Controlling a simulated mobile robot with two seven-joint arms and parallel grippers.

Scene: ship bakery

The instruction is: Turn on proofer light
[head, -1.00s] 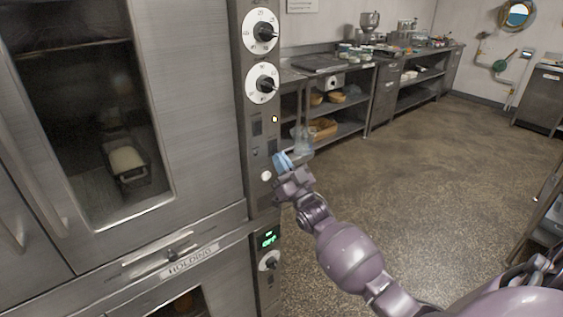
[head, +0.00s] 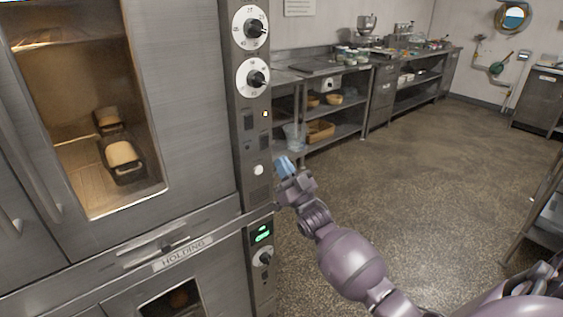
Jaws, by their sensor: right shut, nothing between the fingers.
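The proofer (head: 195,110) is the steel cabinet on the left. Its inside is lit with a warm glow, and loaf pans with dough (head: 123,157) show through its window. The control panel (head: 249,150) has two round dials, dark rocker switches (head: 249,121), a small pale indicator (head: 265,114) and a white round button (head: 258,170). My right gripper (head: 285,166), with blue fingertips, is shut and empty just right of the panel, apart from the switches as far as I can see. My left gripper is not in view.
Below is a lower cabinet labelled HOLDING (head: 184,252) with a green display (head: 263,234) and a dial (head: 265,258). Steel shelving (head: 345,120) with baskets and jars stands along the back wall. The floor (head: 430,190) to the right is clear.

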